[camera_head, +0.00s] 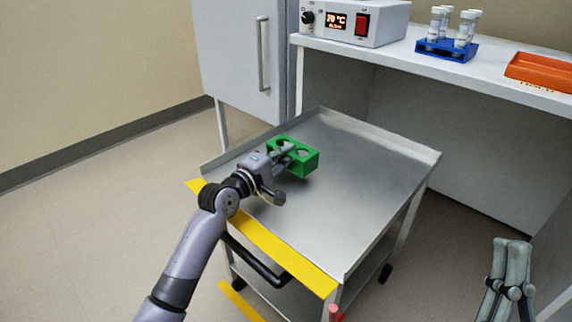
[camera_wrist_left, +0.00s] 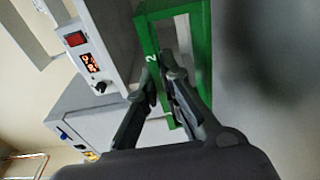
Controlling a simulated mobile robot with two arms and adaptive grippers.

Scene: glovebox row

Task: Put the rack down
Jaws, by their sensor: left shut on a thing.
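The green rack (camera_head: 306,163) has round holes on top, and no tubes show in it. It is over the left part of the metal cart top (camera_head: 345,200); I cannot tell whether it touches the surface. My left gripper (camera_head: 288,159) is shut on the rack's near side. In the left wrist view, the fingers (camera_wrist_left: 160,88) close on a green wall of the rack (camera_wrist_left: 203,40), next to a white number 2. My right gripper (camera_head: 512,243) is at the lower right, away from the cart, its fingers together and nothing seen between them.
The cart has a raised rim and a yellow strip (camera_head: 265,240) along its near edge. Its right and front surface is clear. On the bench behind stand a control box (camera_head: 355,22), a blue rack (camera_head: 447,49) with several capped tubes, and an orange tray (camera_head: 541,72).

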